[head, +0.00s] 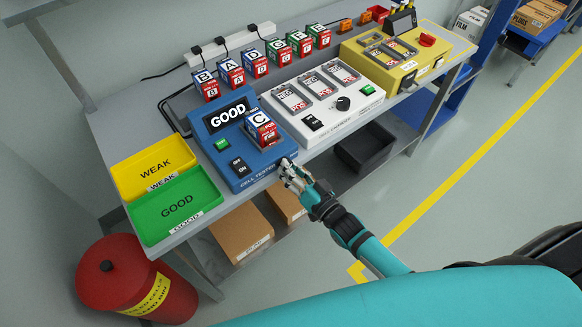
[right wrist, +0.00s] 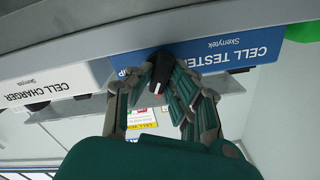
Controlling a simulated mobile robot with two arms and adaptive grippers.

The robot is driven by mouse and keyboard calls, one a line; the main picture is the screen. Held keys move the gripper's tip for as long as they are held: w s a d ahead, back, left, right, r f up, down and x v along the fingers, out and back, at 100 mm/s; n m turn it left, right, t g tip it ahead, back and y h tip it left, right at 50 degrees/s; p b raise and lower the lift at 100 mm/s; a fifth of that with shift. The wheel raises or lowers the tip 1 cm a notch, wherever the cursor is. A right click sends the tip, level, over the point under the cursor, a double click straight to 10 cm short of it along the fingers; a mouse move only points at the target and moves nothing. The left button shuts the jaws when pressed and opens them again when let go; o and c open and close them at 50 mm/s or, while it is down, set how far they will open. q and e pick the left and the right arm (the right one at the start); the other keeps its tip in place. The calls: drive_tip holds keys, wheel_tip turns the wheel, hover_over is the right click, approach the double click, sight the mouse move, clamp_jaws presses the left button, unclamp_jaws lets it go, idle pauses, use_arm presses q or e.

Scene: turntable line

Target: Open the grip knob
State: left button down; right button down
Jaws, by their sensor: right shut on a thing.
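The blue cell tester (head: 240,186) stands on the bench with its display reading GOOD. A cell marked C (head: 262,127) sits on its top. The grip knob (right wrist: 160,68) is a small black knob with a red mark on the tester's front face in the right wrist view. My right gripper (right wrist: 161,80) is shut on the knob, with a finger on each side of it. In the head view the gripper (head: 291,172) is at the tester's front right corner and hides most of the knob. My left gripper is not in view.
The white cell charger (head: 345,118) stands right of the tester, and a yellow box (head: 385,72) beyond it. Yellow WEAK (head: 180,146) and green GOOD (head: 207,186) trays lie at the left. Several cells (head: 255,64) stand behind. A red bin (head: 105,290) is on the floor.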

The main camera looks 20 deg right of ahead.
drive_tip(key=n, duration=0.5)
drive_tip(key=shift+n, duration=0.4)
idle(0.3)
drive_tip(key=c, duration=1.5)
unclamp_jaws()
drive_tip(key=shift+c, duration=0.2)
drive_tip(key=v, duration=1.2)
